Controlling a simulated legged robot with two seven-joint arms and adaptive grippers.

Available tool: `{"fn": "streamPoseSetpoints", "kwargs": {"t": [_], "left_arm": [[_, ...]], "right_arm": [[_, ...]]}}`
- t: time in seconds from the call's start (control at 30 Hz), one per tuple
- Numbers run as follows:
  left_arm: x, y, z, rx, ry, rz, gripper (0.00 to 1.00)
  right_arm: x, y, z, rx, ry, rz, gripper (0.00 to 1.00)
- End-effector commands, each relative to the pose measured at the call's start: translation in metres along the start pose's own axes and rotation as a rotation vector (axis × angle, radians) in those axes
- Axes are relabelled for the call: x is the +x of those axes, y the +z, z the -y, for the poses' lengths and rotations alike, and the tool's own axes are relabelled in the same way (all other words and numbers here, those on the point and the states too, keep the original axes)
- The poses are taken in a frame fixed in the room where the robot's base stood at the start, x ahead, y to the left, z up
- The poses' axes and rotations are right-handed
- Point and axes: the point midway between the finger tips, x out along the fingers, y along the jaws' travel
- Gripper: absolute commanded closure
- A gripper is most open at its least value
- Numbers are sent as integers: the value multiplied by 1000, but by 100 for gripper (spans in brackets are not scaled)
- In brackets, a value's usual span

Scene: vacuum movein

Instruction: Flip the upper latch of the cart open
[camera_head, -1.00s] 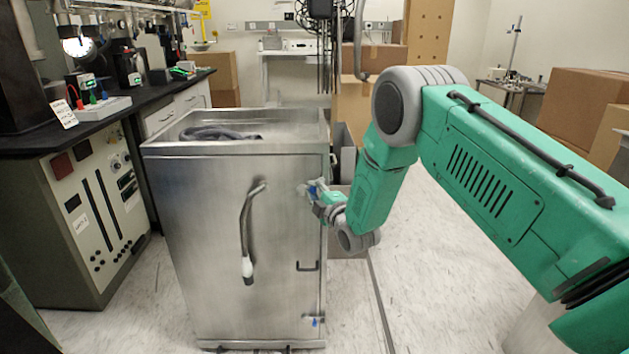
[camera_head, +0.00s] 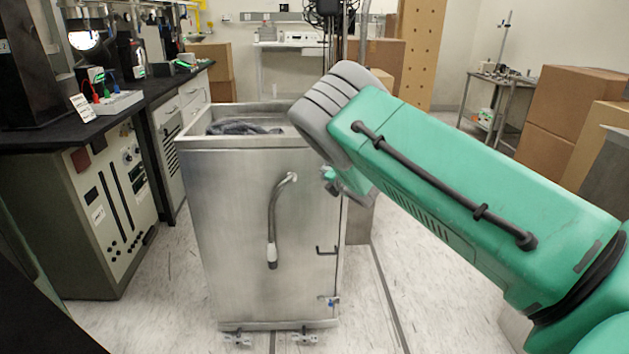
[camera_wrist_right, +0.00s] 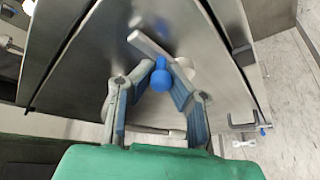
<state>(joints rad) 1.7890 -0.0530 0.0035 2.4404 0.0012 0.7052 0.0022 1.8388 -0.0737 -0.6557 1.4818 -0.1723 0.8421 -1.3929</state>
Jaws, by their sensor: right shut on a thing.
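The metal cart (camera_head: 235,240) stands upright in the head view, its front door facing me. The upper latch (camera_wrist_right: 150,45) is a metal bar with a blue knob (camera_wrist_right: 161,80) in the right wrist view. My right gripper (camera_wrist_right: 163,72) has its fingers closed around the blue knob, close to the door. In the head view the right gripper (camera_head: 331,180) is at the cart's upper right edge, mostly hidden behind my green arm, and the latch is hidden there. The lower latch (camera_head: 331,301), with a blue tip, is near the door's bottom right. My left gripper is out of view.
A curved handle (camera_head: 274,225) hangs on the door, and a small dark handle (camera_head: 327,250) sits at its right edge. A black lab bench (camera_head: 60,140) is at the left. Cardboard boxes (camera_head: 570,105) stand at the right. The floor around the cart is mostly clear.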

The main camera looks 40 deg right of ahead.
Motion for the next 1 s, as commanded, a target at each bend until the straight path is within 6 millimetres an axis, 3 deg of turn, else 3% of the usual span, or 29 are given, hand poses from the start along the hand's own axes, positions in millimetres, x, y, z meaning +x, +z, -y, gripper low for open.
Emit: {"fn": "streamPoseSetpoints", "kwargs": {"t": [0.33, 0.87, 0.9, 0.93, 1.0], "left_arm": [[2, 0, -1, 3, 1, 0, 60], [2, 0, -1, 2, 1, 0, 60], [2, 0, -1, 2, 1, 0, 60], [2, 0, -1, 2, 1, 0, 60], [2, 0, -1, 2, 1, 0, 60]], "right_arm": [[4, 1, 1, -120, -57, 1, 100], [4, 1, 1, -134, -64, 3, 100], [4, 1, 1, -134, -64, 3, 79], [4, 1, 1, -134, -65, 3, 68], [4, 2, 1, -134, -64, 4, 64]]}}
